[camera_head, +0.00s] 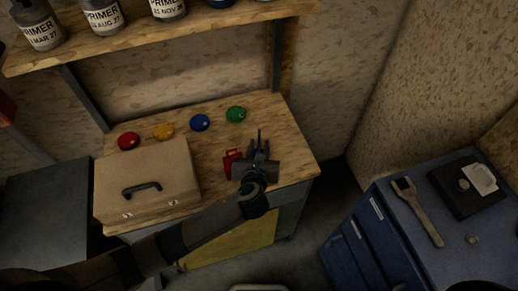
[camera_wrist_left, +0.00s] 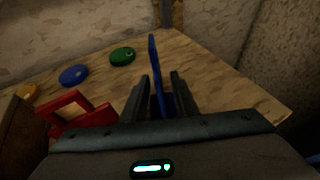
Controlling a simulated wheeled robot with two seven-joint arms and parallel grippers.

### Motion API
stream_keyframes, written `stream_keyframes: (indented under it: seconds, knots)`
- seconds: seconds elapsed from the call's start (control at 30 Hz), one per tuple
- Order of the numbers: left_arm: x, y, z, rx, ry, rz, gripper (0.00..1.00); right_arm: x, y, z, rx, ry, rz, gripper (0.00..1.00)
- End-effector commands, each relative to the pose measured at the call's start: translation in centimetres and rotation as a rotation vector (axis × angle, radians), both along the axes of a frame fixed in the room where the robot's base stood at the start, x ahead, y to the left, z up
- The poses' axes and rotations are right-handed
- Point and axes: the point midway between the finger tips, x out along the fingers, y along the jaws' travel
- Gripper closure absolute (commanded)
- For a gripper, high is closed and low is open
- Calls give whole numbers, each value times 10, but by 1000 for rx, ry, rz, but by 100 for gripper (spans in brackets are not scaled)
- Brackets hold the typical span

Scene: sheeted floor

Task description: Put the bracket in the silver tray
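My left gripper (camera_head: 259,149) is over the right part of the wooden bench top. A thin blue piece (camera_head: 259,137), probably the bracket, stands out past its fingertips. In the left wrist view the blue piece (camera_wrist_left: 154,62) runs between the two fingers, which look closed on it; its lower end is hidden by the gripper. A red angular frame-like part (camera_head: 231,162) is just left of the gripper, and also shows in the wrist view (camera_wrist_left: 76,112). I cannot make out a silver tray for certain; a pale grey rim (camera_head: 258,288) is cut off at the bottom edge. My right gripper is out of view.
A tan case (camera_head: 150,178) with a dark handle takes the bench's left side. Red (camera_head: 128,141), yellow (camera_head: 163,132), blue (camera_head: 200,122) and green (camera_head: 236,114) discs line the back. A blue cabinet (camera_head: 400,240) at right bears a wrench-like tool (camera_head: 418,210) and a black tray (camera_head: 455,200).

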Motion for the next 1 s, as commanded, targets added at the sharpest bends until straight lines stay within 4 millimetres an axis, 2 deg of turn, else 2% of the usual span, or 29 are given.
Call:
stream_keyframes:
  seconds: [0.2,0.33,0.77,1.0]
  knots:
    - [0,0,0,0,0,0,73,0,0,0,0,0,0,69]
    - [0,0,0,0,0,0,100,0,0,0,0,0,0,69]
    - [0,0,3,-1,-2,0,100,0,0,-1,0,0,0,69]
    - [1,0,20,-3,-5,0,100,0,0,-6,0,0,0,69]
